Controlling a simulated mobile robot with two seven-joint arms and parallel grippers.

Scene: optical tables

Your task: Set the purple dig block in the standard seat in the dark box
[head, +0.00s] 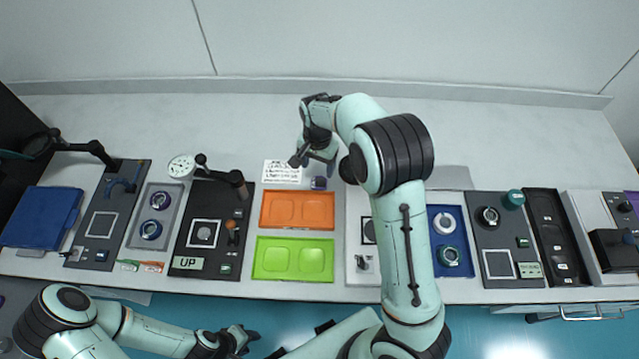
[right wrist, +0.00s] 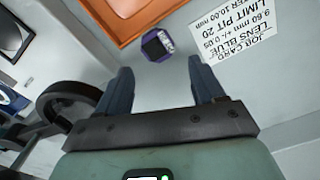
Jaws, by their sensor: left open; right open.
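The purple block (head: 318,183) sits on the table just behind the orange tray. In the right wrist view the block (right wrist: 157,45) has a purple rim and a dark face, with a pale marked side. My right gripper (head: 315,164) is open and empty; in its wrist view the two fingers (right wrist: 160,68) point toward the block, which lies beyond the tips and between their lines. My left gripper (head: 244,341) is open and empty in front of the table edge. A black box-like unit (head: 612,250) stands at the far right; I cannot tell whether it holds the seat.
A printed job card (head: 282,171) lies beside the block. The orange tray (head: 297,228) and green tray (head: 257,262) are in front. A dark "UP" panel (head: 205,258) with a post stands left. A black tray (head: 537,203) lies right. The table's back is clear.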

